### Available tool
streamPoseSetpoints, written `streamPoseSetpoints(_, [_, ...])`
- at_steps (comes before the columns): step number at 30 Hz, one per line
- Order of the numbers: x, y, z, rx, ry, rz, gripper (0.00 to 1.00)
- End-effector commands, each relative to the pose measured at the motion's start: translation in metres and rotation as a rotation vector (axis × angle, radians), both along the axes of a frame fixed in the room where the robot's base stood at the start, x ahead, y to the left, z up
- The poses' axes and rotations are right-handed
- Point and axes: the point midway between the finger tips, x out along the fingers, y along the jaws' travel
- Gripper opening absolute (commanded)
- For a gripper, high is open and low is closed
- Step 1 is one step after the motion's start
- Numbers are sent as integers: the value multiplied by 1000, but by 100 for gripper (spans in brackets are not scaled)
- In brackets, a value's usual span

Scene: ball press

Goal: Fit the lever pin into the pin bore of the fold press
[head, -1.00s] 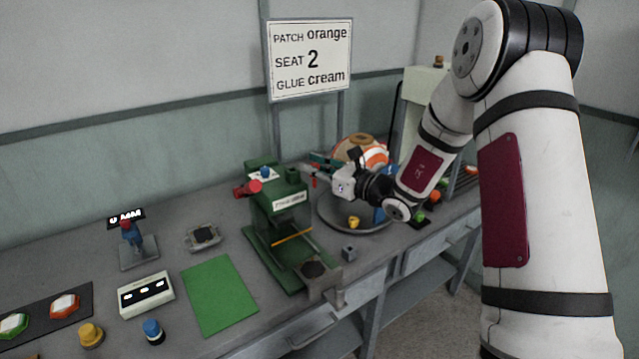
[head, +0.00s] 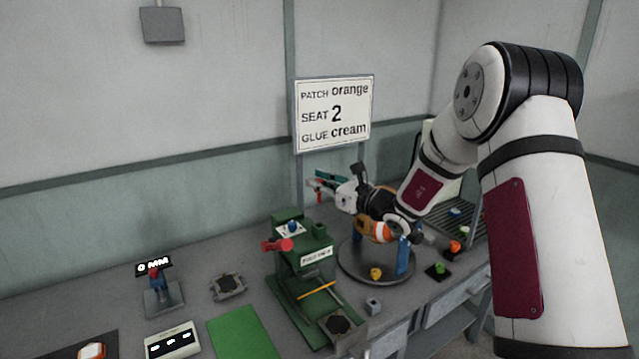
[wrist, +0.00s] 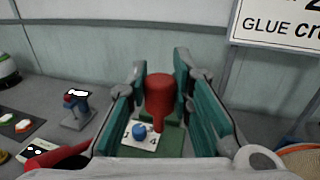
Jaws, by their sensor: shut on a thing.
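My gripper (head: 321,185) has teal fingers. It is shut on the red lever pin (wrist: 160,95), which has a thick head and a thinner lower part; a bit of its red shows in the head view (head: 318,196). The pin is held upright, in the air above the fold press (head: 300,265). The green press carries a white dial plate with a blue knob (head: 292,227), a red cylinder (head: 277,245) on its left, and a short green boss (head: 320,231) at its top right. I cannot tell whether this boss is the pin bore. Pin and press look apart.
Right of the press, a round turntable (head: 349,272) bears an orange-and-white ball (head: 374,230) on blue supports, close under my wrist. A sign (head: 334,112) stands behind. A small grey block (head: 373,306) lies in front. A green mat (head: 246,335) is at front left.

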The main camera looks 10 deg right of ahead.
Motion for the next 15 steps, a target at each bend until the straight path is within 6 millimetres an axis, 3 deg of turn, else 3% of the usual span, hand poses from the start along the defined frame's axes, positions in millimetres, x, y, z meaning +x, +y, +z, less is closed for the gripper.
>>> streamPoseSetpoints(15, [1,0,-43,1,1,1,0])
